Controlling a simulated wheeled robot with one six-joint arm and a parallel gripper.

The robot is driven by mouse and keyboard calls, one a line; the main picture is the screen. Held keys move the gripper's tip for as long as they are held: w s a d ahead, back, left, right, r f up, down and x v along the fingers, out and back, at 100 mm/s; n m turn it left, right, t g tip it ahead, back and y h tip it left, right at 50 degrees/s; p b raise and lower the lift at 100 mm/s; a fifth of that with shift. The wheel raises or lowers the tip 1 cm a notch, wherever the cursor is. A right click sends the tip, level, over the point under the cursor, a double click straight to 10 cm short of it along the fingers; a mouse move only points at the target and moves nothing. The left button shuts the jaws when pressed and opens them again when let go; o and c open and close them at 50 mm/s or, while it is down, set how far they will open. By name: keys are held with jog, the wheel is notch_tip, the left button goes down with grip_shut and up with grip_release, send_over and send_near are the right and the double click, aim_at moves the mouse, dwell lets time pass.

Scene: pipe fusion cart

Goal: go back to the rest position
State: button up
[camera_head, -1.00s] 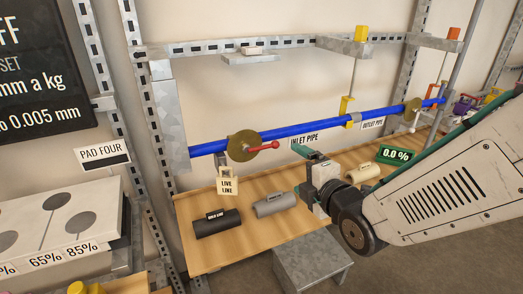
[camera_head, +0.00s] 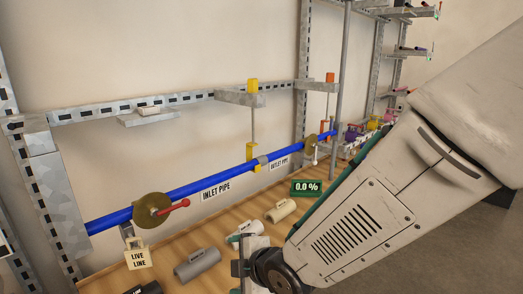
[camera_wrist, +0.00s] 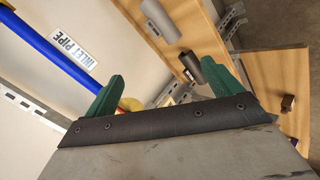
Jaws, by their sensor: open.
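My gripper (camera_wrist: 162,86) shows in the wrist view with its two green fingers well apart and nothing between them. In the head view my arm comes in from the right, and my wrist end hangs in front of the wooden bench (camera_head: 215,222), low in the picture. A blue pipe (camera_head: 205,183) with brass discs and a red handle runs along the wall behind, apart from my gripper.
Grey (camera_head: 197,264) and cream (camera_head: 281,210) cylinders lie on the bench near my wrist. A green 0.0 % display (camera_head: 306,188) stands beside my forearm. A padlock tagged LIVE LINE (camera_head: 137,254) hangs at the left. Upright metal posts (camera_head: 339,80) stand behind my arm.

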jog(key=s+d+r+m+g+h, duration=0.1)
jog(key=s+d+m+g+h, duration=0.15)
jog(key=d+m, duration=0.4)
jog(key=s+d+r+m+g+h, duration=0.1)
jog(key=s+d+m+g+h, duration=0.2)
jog(key=d, duration=0.7)
jog(key=s+d+r+m+h, duration=0.1)
jog(key=s+d+r+m, duration=0.5)
jog(key=d, duration=0.2)
jog(key=s+d+r+m, duration=0.5)
jog(key=s+d+m, duration=0.1)
jog(key=s+d, duration=0.1)
jog(key=shift+s+d+r+h, duration=0.25)
jog(key=shift+d+r+h, duration=0.1)
jog(key=shift+d, duration=0.55)
jog(key=shift+g, duration=0.25)
